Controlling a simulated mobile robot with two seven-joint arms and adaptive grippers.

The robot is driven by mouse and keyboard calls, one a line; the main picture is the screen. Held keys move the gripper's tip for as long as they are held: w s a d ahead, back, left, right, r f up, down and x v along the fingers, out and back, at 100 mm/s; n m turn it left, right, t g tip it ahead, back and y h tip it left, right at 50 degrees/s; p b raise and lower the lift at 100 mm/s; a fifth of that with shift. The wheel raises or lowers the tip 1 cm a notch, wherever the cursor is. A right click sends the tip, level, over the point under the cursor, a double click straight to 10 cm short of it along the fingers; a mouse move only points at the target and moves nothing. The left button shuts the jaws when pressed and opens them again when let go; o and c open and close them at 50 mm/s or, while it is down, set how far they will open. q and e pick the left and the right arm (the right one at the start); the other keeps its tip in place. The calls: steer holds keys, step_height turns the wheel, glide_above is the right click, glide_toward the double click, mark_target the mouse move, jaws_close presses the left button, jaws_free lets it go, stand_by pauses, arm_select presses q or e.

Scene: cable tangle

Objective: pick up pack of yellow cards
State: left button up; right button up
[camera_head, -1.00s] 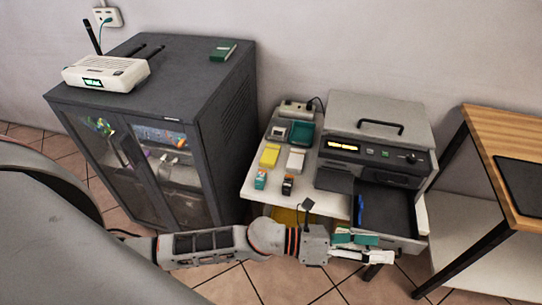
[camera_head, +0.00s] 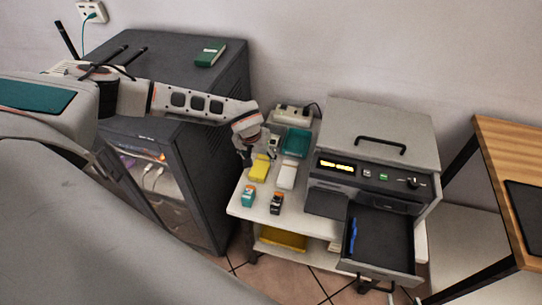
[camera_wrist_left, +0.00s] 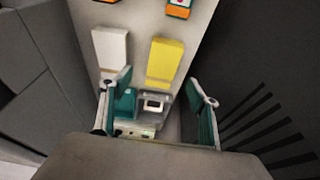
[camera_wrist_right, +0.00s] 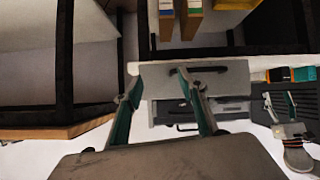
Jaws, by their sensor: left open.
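The pack of yellow cards (camera_head: 260,167) lies flat on the left part of the white cart top. It also shows in the left wrist view (camera_wrist_left: 165,62), just beyond the fingertips. My left gripper (camera_head: 245,152) hangs over the cart at the pack's far left corner; in the left wrist view it (camera_wrist_left: 160,82) is open and empty, with the pack in line with the gap between its fingers. The arm's end partly hides the area behind the pack. My right gripper (camera_wrist_right: 161,80) is open and empty in the right wrist view, out of the head view.
A white pack (camera_head: 287,175) lies close right of the yellow one. Teal-and-orange (camera_head: 249,196) and black-and-orange (camera_head: 277,203) boxes stand in front. A teal tray (camera_head: 297,142) and power strip (camera_head: 293,114) are behind. A printer (camera_head: 380,150) with an open drawer (camera_head: 378,243) fills the right. A dark cabinet (camera_head: 225,175) borders the left.

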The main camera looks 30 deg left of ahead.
mark_target(261, 166)
arm_select(q)
steer(key=shift+w+a, duration=0.2)
steer(key=shift+w, duration=0.15)
steer(key=shift+w+f, duration=0.2)
steer(key=shift+f, duration=0.05)
steer(key=shift+x, duration=0.8)
steer(key=shift+s+f, duration=0.15)
steer(key=shift+f, duration=0.2)
steer(key=x, duration=0.3)
steer(key=shift+a+f+b, duration=0.15)
steer(key=shift+f+b, duration=0.2)
steer(key=shift+b, duration=0.05)
steer(key=shift+f, duration=0.35)
steer(key=shift+w+f, duration=0.1)
steer(key=shift+w, duration=0.15)
steer(key=c, duration=1.3)
arm_select(e)
steer(key=shift+s+a+f+g, duration=0.1)
steer(key=shift+s+f+g, duration=0.05)
steer(key=shift+s+f, duration=0.3)
steer(key=shift+s+f+g, duration=0.15)
steer(key=shift+s+f, duration=0.05)
steer(key=shift+f, duration=0.3)
